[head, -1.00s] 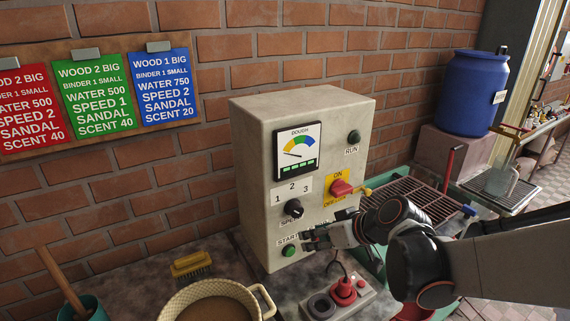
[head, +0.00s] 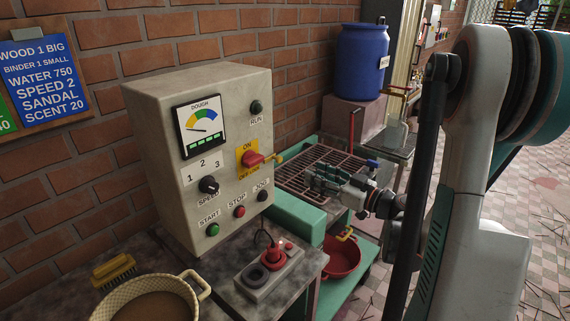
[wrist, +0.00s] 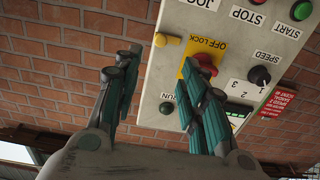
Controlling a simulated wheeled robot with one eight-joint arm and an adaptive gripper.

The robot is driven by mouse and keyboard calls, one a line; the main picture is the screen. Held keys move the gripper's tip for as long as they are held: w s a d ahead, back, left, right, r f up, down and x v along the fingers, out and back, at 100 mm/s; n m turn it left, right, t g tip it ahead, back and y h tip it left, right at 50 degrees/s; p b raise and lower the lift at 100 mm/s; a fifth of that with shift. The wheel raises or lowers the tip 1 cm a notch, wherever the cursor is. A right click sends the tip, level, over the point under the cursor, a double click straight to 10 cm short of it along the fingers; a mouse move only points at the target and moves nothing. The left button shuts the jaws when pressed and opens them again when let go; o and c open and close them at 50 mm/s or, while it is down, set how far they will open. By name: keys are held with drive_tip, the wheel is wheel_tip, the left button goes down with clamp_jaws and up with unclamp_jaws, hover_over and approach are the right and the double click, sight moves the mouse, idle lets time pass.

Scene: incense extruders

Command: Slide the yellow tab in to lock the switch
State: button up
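The yellow tab (head: 278,157) sticks out past the right side of the grey control box (head: 160,130), beside the red switch (head: 252,159) on its yellow plate. In the upside-down wrist view, the tab's yellow end (wrist: 168,40) shows at the box edge, and the red switch (wrist: 206,64) is partly covered by a finger. My gripper (head: 318,180) is to the right of the box, apart from the tab, over the grated tray. In the wrist view my gripper (wrist: 157,65) has its fingers spread with nothing between them.
Start (head: 212,229), stop (head: 239,211) and jog (head: 263,196) buttons sit below the switch. A small pedestal with a red plug (head: 273,257) stands in front. A green frame (head: 300,215) and red bowl (head: 342,256) lie under my gripper. A blue barrel (head: 361,60) stands behind.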

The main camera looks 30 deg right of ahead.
sight(281, 159)
drive_tip(key=b+x, duration=0.2)
drive_tip(key=x, duration=1)
drive_tip(key=shift+w+a, duration=0.1)
drive_tip(key=shift+w, duration=0.05)
clamp_jaws()
